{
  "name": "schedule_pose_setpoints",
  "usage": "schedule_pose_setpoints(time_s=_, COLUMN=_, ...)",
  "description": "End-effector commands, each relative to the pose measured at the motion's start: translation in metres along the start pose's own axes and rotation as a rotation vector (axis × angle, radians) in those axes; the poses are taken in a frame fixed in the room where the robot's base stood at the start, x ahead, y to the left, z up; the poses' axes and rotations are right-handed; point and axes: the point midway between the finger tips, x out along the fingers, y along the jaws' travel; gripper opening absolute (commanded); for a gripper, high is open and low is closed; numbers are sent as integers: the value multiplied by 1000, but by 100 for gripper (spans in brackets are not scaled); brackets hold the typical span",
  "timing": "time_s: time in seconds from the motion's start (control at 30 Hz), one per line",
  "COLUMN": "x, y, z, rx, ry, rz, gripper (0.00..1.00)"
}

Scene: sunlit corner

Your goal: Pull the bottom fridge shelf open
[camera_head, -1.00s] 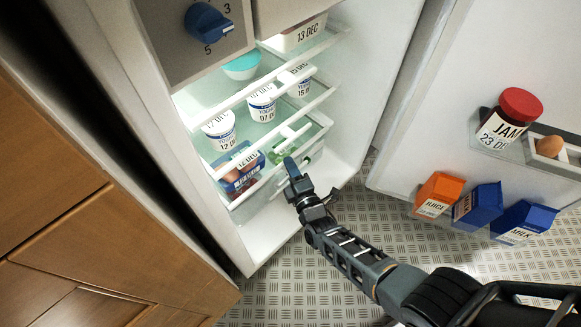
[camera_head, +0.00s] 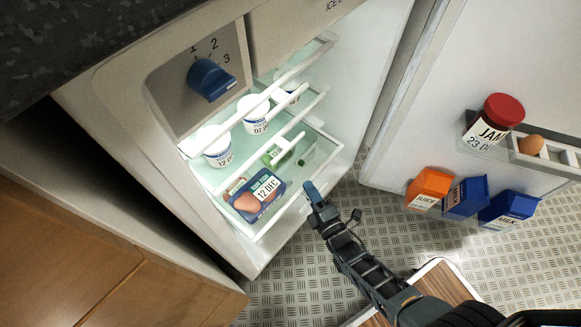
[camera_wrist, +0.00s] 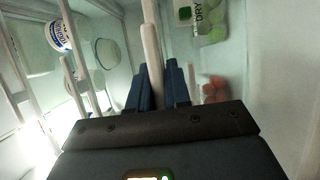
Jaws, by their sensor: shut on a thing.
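The open fridge's bottom shelf (camera_head: 290,186) is a clear tray with a white front rim, sticking out past the shelf above it. My gripper (camera_head: 312,191) is at the right part of that rim in the head view. In the wrist view my gripper (camera_wrist: 156,88) has its two dark blue fingers on both sides of a white bar (camera_wrist: 150,42), shut on the rim. The fingertips' contact is partly hidden in the head view. A package marked 12 DEC (camera_head: 257,193) and a green-labelled pack (camera_head: 277,151) lie on the shelf.
Yoghurt cups (camera_head: 216,148) stand on the shelf above. The open fridge door (camera_head: 425,115) is at right, with a jam jar (camera_head: 492,122) and cartons (camera_head: 465,198). Wooden cabinets (camera_head: 100,255) stand at left.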

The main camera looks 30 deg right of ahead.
Motion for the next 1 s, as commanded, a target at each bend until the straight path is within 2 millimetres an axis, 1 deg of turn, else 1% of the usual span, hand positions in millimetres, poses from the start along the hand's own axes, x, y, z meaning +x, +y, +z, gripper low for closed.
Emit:
schedule_pose_setpoints(time_s=0.03, x=-18, y=1, z=6, rx=1, ry=-5, rz=-6, gripper=0)
schedule_pose_setpoints(time_s=0.2, x=-62, y=-1, z=24, rx=1, ry=-2, rz=-5, gripper=0)
schedule_pose_setpoints(time_s=0.4, x=-108, y=-2, z=42, rx=0, ry=0, rz=-4, gripper=0)
schedule_pose_setpoints(time_s=0.5, x=-127, y=-3, z=51, rx=0, ry=0, rz=-3, gripper=0)
schedule_pose_setpoints(time_s=0.7, x=-155, y=-2, z=63, rx=1, ry=0, rz=-2, gripper=0)
schedule_pose_setpoints(time_s=0.83, x=-165, y=-2, z=67, rx=2, ry=0, rz=-2, gripper=0)
schedule_pose_setpoints(time_s=1.0, x=-171, y=-2, z=69, rx=2, ry=-1, rz=-2, gripper=0)
